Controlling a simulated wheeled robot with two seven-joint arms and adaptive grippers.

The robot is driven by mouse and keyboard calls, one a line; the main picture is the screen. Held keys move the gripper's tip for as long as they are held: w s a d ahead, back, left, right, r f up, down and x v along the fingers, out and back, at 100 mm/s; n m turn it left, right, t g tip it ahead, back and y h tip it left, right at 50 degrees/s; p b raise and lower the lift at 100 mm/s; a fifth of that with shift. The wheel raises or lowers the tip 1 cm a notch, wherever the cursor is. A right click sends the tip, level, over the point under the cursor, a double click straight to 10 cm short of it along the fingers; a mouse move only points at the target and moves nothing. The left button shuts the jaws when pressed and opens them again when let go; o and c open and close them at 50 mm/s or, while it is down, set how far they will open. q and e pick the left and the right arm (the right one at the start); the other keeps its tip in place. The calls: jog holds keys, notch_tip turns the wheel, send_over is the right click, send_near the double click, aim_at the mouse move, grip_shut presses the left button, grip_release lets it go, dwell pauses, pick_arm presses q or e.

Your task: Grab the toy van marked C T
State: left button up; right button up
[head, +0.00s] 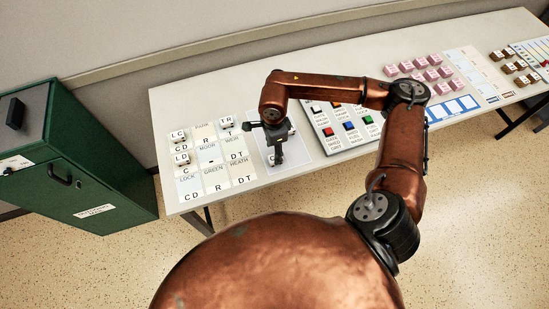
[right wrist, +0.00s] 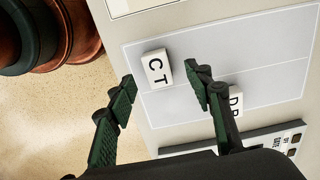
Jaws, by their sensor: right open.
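The toy van marked C T (right wrist: 157,68) is a small white block with black letters, lying on a pale grey panel (right wrist: 262,50) on the table. In the right wrist view it shows between and slightly beyond my right gripper's fingertips (right wrist: 162,78). The fingers are open with gaps on both sides, and nothing is held. In the head view my right gripper (head: 277,152) is over the same panel and largely hides the van. A second white block (right wrist: 236,102), its letters partly covered, sits behind my right-hand finger in the wrist view. My left gripper is not seen.
Left of the panel is a lettered grid (head: 214,158) with several white blocks, such as L C (head: 178,135) and T R (head: 226,122). Right of it is a board with coloured blocks (head: 340,122). Pink blocks (head: 418,75) lie farther right. A green cabinet (head: 75,160) stands left.

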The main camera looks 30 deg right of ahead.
jog(key=f, duration=0.5)
jog(key=shift+s+d+f, duration=0.15)
jog(key=shift+s, duration=0.05)
jog(key=c, duration=1.2)
